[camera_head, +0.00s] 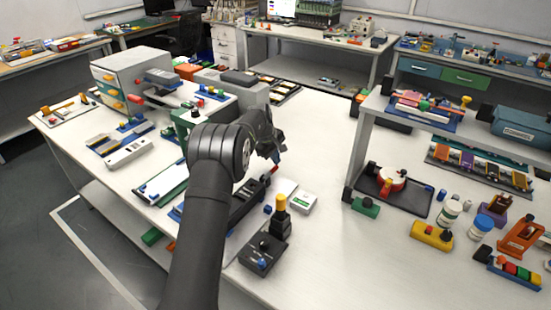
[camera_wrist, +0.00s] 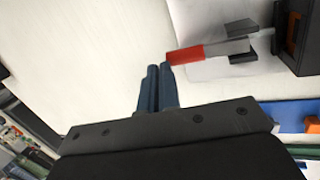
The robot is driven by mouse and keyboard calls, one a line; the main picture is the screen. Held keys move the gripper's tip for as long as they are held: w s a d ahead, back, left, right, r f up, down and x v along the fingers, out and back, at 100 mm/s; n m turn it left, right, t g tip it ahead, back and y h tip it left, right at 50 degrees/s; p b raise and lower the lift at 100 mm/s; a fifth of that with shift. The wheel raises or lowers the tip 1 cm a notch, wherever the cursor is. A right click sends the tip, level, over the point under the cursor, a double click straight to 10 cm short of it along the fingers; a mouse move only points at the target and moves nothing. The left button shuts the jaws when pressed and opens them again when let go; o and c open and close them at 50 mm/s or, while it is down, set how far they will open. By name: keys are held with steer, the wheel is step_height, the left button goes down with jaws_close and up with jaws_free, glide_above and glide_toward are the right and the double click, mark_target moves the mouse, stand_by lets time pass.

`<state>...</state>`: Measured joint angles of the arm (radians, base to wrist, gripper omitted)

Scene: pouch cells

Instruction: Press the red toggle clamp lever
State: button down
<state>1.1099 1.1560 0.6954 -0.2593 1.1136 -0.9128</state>
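The red toggle clamp lever (camera_wrist: 186,54) shows in the wrist view as a red handle on a grey metal arm, running right to a black clamp body (camera_wrist: 294,42). My gripper (camera_wrist: 159,68) has its two dark blue-grey fingers together with nothing seen between them. Its fingertips are right at the lever's red free end; I cannot tell whether they touch. In the head view the red lever tip (camera_head: 274,169) sticks up from a long black fixture (camera_head: 251,202), just below my gripper (camera_head: 275,155). My arm hides part of this fixture.
A black box with a yellow-topped post (camera_head: 281,205) stands in front of the fixture. A white and green box (camera_head: 302,202) lies to its right. A shelf (camera_head: 358,130) with devices is further right. The white tabletop (camera_head: 315,150) behind the lever is mostly clear.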

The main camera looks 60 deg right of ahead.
steer(key=shift+f, duration=0.3)
steer(key=v, duration=1.8)
steer(key=x, duration=0.4)
steer(key=a+x, duration=0.1)
steer(key=x, duration=0.8)
steer(key=shift+s+a+f, duration=0.15)
steer(key=shift+s+a, duration=0.05)
steer(key=shift+a, duration=0.45)
steer(key=shift+s+a, duration=0.1)
steer(key=shift+a, duration=0.4)
steer(key=shift+d, duration=0.1)
